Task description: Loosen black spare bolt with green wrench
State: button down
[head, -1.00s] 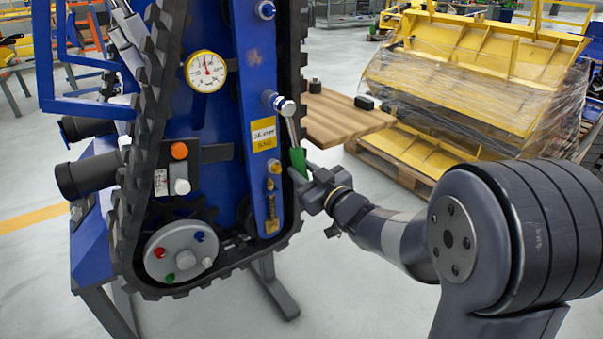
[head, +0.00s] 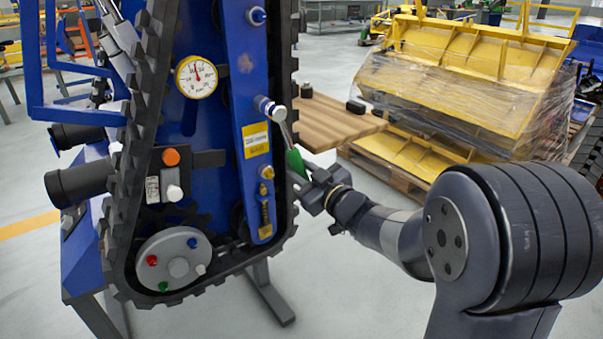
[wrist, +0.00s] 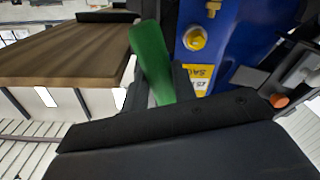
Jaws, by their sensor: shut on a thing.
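My gripper (head: 312,190) is shut on the green handle of the wrench (head: 296,162). The wrench's metal shaft slants up and left to a silver round fitting (head: 277,112) on the blue side plate; I cannot tell whether its head is seated there. In the wrist view the green handle (wrist: 152,62) stands up from between the fingers, and the wrench head is hidden. Two small black pieces lie on the wooden top, one at its left end (head: 306,90) and one at its back edge (head: 357,106). I cannot tell which, if either, is the black spare bolt.
The blue tracked carrier (head: 225,120) stands upright, with a gauge (head: 196,77), a yellow label (head: 256,140), brass fittings (head: 266,172) and a grey disc (head: 178,262) with coloured bolts. A wooden tabletop (head: 335,122) is close behind my gripper. Wrapped yellow equipment (head: 460,80) stands beyond.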

jog(key=shift+w+d+r+n, duration=0.25)
jog(key=shift+w+d+n, duration=0.05)
jog(key=shift+d+n, duration=0.2)
jog(key=shift+w+d+r+n, duration=0.35)
jog(key=shift+w+d+n, duration=0.05)
jog(key=shift+d+n, duration=0.2)
